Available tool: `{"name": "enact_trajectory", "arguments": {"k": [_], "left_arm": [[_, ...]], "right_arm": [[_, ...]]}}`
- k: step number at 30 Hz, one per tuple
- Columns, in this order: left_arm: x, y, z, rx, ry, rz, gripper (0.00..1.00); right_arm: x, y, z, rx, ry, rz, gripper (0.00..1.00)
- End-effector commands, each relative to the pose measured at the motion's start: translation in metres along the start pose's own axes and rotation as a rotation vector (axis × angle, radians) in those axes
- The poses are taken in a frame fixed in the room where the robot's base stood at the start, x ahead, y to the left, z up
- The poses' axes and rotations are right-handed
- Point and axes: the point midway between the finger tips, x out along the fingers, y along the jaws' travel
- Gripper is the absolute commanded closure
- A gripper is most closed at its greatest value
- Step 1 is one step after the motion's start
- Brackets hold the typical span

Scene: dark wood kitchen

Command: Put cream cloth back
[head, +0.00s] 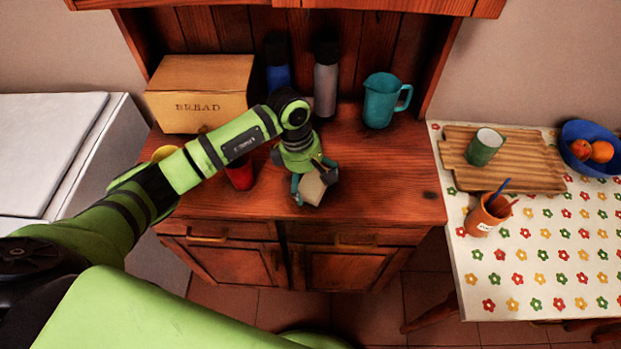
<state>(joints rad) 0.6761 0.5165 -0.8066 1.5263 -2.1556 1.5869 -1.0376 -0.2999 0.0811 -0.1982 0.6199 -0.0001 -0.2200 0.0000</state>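The cream cloth (312,188) is a small pale block-like shape above the front part of the wooden counter (390,185). My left gripper (313,187) points down at it with a finger on each side, and it looks gripped between them. I cannot tell whether the cloth touches the counter. My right gripper is not in view.
A bread box (200,93), blue bottle (278,78), grey bottle (325,90) and teal pitcher (380,100) stand at the back. A red cup (240,173) is left of the gripper. The counter's right side is clear. A table (530,265) with a cutting board (535,175) stands right.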

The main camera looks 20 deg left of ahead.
Motion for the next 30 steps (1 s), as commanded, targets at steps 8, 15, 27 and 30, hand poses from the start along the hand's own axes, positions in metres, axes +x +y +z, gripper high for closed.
{"name": "enact_trajectory", "arguments": {"k": [8,15,27,30], "left_arm": [[-0.007,0.001,-0.001,0.0,0.0,0.004,0.02],[-0.051,0.002,-0.002,0.002,0.003,0.008,0.02],[-0.116,0.001,0.0,0.0,0.001,0.002,0.02],[-0.12,0.0,0.0,0.0,0.0,0.001,0.02]], "right_arm": [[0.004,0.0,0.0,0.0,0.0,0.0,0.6],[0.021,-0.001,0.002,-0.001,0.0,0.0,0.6],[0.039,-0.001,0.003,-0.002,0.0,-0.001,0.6],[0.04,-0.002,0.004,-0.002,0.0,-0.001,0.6]]}}
